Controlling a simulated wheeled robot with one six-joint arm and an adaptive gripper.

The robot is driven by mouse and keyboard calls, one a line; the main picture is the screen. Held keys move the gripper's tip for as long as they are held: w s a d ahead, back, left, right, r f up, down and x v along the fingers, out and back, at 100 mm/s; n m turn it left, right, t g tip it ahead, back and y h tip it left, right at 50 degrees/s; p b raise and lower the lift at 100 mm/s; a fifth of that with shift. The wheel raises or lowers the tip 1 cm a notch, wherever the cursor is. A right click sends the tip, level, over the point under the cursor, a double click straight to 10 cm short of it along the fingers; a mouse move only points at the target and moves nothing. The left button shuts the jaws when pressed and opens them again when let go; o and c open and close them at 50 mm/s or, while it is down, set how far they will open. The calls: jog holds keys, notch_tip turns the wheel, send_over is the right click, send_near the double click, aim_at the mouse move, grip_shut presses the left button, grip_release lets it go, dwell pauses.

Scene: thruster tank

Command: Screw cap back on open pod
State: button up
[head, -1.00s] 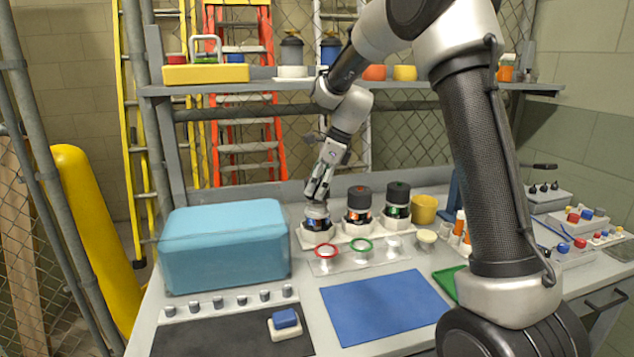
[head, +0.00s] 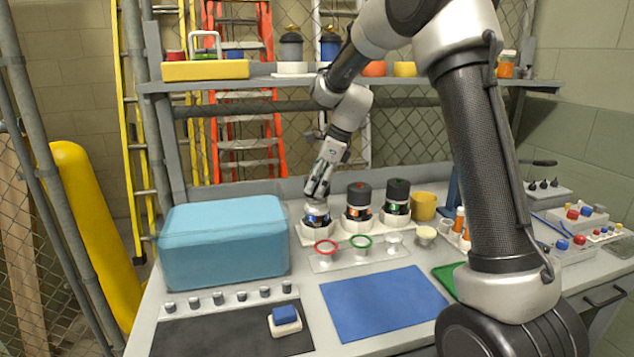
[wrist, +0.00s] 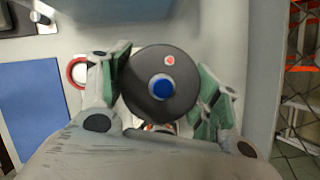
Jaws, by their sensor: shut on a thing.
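Three pods stand in a white rack (head: 340,235) at the back of the bench. The left one is the open pod (head: 317,222), with a blue-lit body and no tall black cap like its neighbours. The orange-banded pod (head: 358,205) and the green-banded pod (head: 397,200) have black caps on. My gripper (head: 318,202) points down at the left pod. In the wrist view its green-padded fingers (wrist: 160,92) are shut on a round dark cap (wrist: 178,110) with a blue centre and a small red dot. The cap hides the pod below, so I cannot tell whether its thread is engaged.
A large blue box (head: 225,245) stands just left of the rack. In front lies a clear plate with a red ring (head: 325,247) and a green ring (head: 361,242). A yellow cup (head: 424,206) stands to the right. The blue mat (head: 385,303) is bare.

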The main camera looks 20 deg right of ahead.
jog(key=shift+f, duration=2)
dwell(1.3)
jog(key=o, duration=1.1)
jog(key=shift+r, duration=0.1)
